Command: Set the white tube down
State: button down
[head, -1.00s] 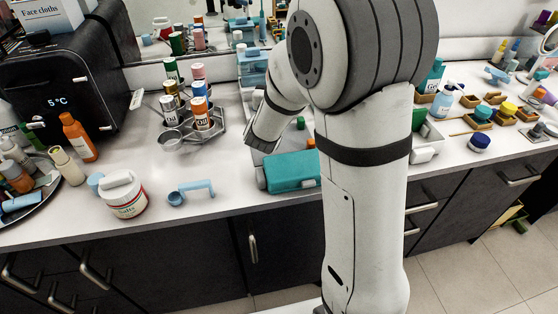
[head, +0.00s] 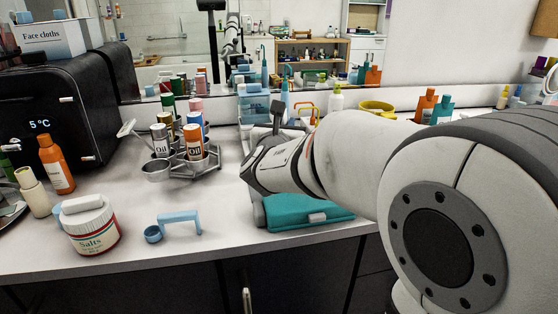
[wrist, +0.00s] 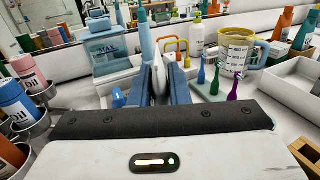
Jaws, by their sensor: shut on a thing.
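My gripper (wrist: 161,84) shows in the wrist view with its two blue-grey fingers shut on the white tube (wrist: 160,72). The tube stands out narrow and pale between the fingers, and its lower part is hidden by them and the gripper body. In the head view my gripper (head: 277,114) is over the back of the counter (head: 222,205), behind the teal case. The tube cannot be made out there. Whether the tube touches the counter cannot be told.
In the wrist view, a blue container (wrist: 110,58) stands left of the fingers. A white bottle (wrist: 197,38), yellow mug (wrist: 237,52) and small coloured bottles (wrist: 216,80) stand right. In the head view, oil bottles (head: 193,142) stand left of my arm and a teal case (head: 305,212) in front.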

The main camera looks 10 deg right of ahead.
notch_tip(320, 180, down, 6)
jog(key=shift+r+b, duration=0.15)
jog(key=shift+b, duration=0.6)
jog(key=shift+f, duration=0.2)
jog(key=c, duration=1.4)
grip_release()
jog(key=shift+r, duration=0.1)
jog(key=shift+o, duration=0.2)
